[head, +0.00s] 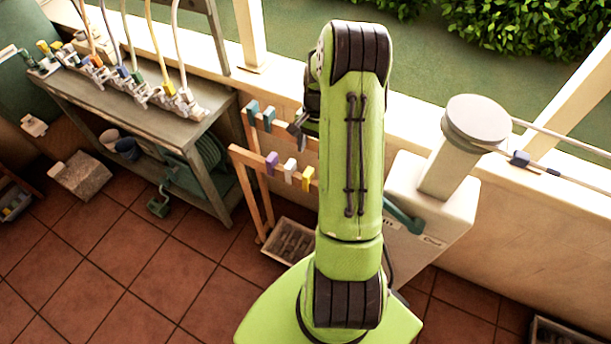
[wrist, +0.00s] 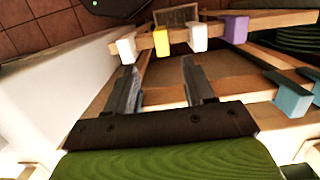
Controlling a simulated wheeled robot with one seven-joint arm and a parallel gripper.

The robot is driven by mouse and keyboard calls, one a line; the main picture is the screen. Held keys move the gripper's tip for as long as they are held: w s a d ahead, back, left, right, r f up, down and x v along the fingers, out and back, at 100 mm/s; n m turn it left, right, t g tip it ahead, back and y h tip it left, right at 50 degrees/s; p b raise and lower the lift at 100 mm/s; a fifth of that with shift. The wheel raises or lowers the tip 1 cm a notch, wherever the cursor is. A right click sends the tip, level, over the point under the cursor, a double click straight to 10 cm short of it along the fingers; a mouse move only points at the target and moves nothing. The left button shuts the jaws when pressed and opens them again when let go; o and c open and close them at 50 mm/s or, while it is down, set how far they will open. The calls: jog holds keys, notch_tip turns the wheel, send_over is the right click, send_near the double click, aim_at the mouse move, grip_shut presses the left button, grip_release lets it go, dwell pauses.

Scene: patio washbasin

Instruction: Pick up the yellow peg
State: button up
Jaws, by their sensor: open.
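The yellow peg (head: 307,179) hangs on the front rail of a wooden rack, at the right end of the visible row in the head view. In the wrist view the yellow peg (wrist: 161,42) sits between two white pegs (wrist: 122,47) (wrist: 198,38). My gripper (wrist: 158,64) is open and empty, its two fingers apart. The yellow peg appears just beyond the fingertips, in line with the gap and not touched. In the head view my gripper (head: 298,129) is partly hidden by my arm, above the rack's back rail.
A purple peg (head: 272,162) hangs on the same rail, and teal pegs (head: 253,109) on the back rail. A grey bin (head: 288,242) stands below the rack. A pale wall lies behind; a wooden bench (head: 140,112) with hoses stands left.

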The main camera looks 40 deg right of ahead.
aim_at(308, 172)
jog(key=f, duration=0.3)
jog(key=a+f, duration=0.1)
jog(key=f, duration=0.6)
jog(key=shift+s+a+f, duration=0.1)
jog(key=shift+a+f, duration=0.15)
jog(key=shift+a, duration=0.1)
jog(key=shift+r, duration=0.1)
grip_shut()
